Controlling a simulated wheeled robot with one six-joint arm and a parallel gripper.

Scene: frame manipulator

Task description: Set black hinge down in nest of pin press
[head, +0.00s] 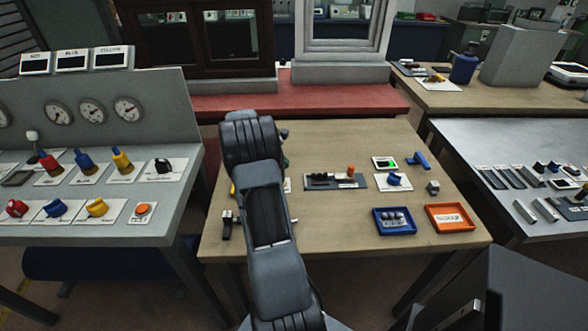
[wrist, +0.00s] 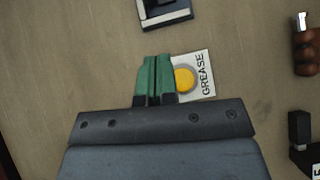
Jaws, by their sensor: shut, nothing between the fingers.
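My gripper (wrist: 153,78) shows in the wrist view with its green fingers together and nothing between them. It is above the wood table, left of a grease card (wrist: 207,62) with a yellow disc. In the head view my arm mostly hides it. A grey fixture plate (head: 351,183) on the table carries black parts and an orange knob; it may be the pin press. I cannot tell its nest. A small black piece (head: 226,226) stands at the table's left side. I cannot tell which black part is the hinge.
A blue tray (head: 378,229) with round parts and an orange tray (head: 431,223) stand at the table's front right. A blue-knobbed card (head: 393,188) lies beside the fixture. A brown handled thing (wrist: 305,58) is at the wrist view's right edge. A control console (head: 100,130) flanks the left.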

